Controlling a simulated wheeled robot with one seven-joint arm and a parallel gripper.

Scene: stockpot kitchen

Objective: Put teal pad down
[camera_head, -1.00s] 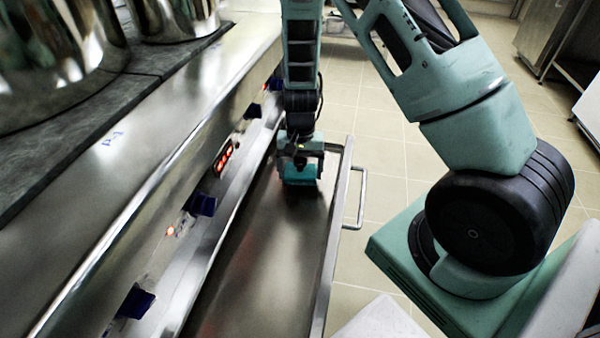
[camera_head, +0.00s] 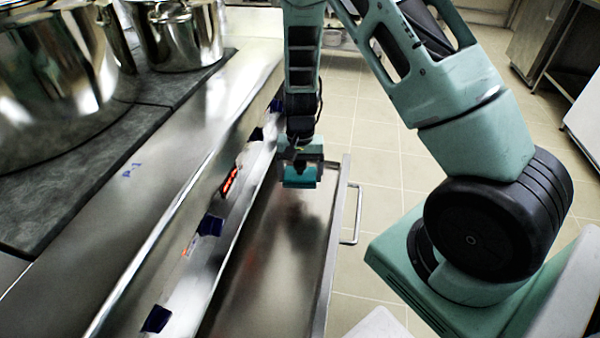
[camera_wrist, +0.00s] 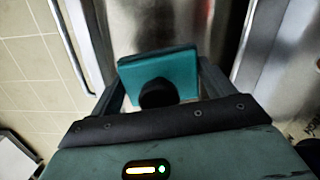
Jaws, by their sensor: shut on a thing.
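The teal pad (camera_head: 300,178) is a flat square block with a dark round knob. In the wrist view the pad (camera_wrist: 165,72) sits beyond the knob (camera_wrist: 158,93), which is between the fingers. My gripper (camera_head: 301,165) is shut on the pad by its knob; it also shows in the wrist view (camera_wrist: 160,95). It holds the pad over the open steel drawer (camera_head: 265,265). The pad appears raised above the drawer's floor, though the exact gap is hard to tell.
The steel counter front with blue knobs (camera_head: 210,225) and a red display (camera_head: 230,180) runs along the left. Large pots (camera_head: 175,35) stand on the dark cooktop (camera_head: 60,170). The drawer's handle (camera_head: 356,215) faces the tiled floor on the right. The drawer's near part looks empty.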

